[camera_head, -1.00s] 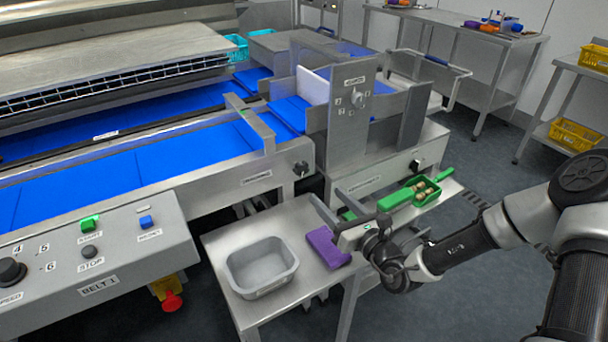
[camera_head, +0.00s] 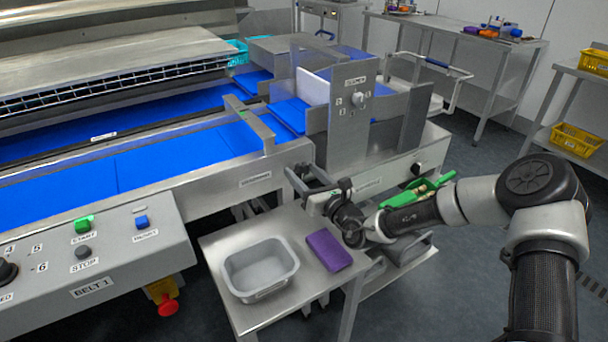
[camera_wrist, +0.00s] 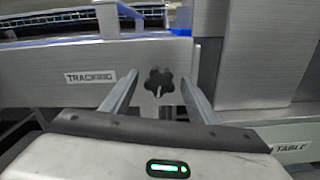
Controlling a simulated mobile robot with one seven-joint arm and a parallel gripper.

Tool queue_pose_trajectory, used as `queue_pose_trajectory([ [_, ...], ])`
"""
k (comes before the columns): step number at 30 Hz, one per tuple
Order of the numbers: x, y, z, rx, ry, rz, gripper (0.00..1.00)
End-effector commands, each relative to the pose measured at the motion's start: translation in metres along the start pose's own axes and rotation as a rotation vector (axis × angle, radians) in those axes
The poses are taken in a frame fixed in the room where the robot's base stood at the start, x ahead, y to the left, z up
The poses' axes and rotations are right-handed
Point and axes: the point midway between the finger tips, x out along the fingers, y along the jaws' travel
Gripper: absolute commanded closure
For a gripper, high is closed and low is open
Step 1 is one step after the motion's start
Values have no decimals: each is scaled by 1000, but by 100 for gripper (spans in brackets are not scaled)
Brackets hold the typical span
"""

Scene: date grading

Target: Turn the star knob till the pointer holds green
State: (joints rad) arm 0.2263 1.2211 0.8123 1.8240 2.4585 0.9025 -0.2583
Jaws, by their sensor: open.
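The black star knob (camera_wrist: 158,80) sits on the grey steel panel right of the TRACKING label (camera_wrist: 90,77) in the wrist view. A short pale mark shows at its lower edge. My gripper (camera_wrist: 160,77) is open, with one finger on each side of the knob in that view; I cannot tell whether either touches it. In the head view my gripper (camera_head: 303,178) is at the end of the belt frame (camera_head: 230,178) and hides the knob. I cannot make out a pointer scale or green zone by the knob.
Below my gripper, a small steel table (camera_head: 220,246) carries a grey tub (camera_head: 260,268) and a purple block (camera_head: 328,250). A green scoop-like tray (camera_head: 405,197) lies behind my arm. A TABLE label (camera_wrist: 291,148) is at the wrist view's lower right.

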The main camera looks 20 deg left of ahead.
Motion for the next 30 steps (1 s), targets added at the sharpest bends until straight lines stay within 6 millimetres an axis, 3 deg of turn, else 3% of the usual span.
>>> queue_pose_trajectory([
  [2,0,0,0,0,0,0,47],
  [9,0,0,0,-1,0,0,87],
  [14,0,1,4,33,1,0,87],
  [24,0,2,3,318,2,0,87],
  [30,0,2,-1,353,1,1,87],
])
